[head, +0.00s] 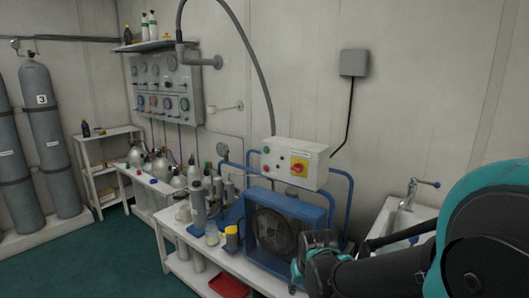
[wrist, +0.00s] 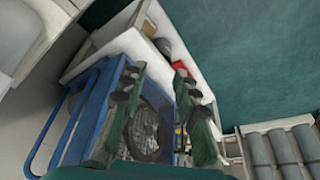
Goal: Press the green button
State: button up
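A pale control box (head: 312,165) stands above a blue-framed compressor in the head view. The green button does not show in the wrist view.
The blue compressor (head: 285,230) stands on a white bench holding bottles. A yellow-and-red rotary switch (head: 299,167) is on the same box. A gauge panel (head: 165,85) hangs at left, a sink (head: 400,218) lies at right, and a red tray (head: 228,287) is below.

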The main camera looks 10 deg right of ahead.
grip_shut()
dwell(1.2)
